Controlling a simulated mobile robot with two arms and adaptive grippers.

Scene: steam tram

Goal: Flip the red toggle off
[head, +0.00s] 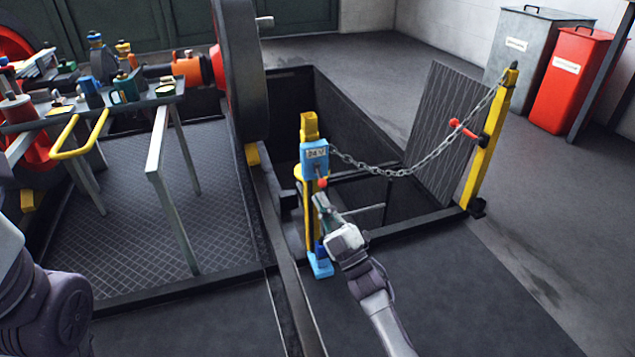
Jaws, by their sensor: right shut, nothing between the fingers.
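A blue box (315,160) with a small label hangs on a yellow post (308,128) at the near left corner of the pit. A small red toggle (322,183) sticks out low on the box. My right gripper (320,203) is shut and empty, with its tips just below the red toggle. I cannot tell whether the tips touch it. The gripper hides part of the post below the box. My left arm shows at the lower left, but its gripper is out of view.
A chain (405,171) runs from the post to a second yellow post (487,140) across the open pit (345,130). A table with tools (150,97) stands at left. Grey (527,45) and red (572,80) bins stand at the back right. The right floor is clear.

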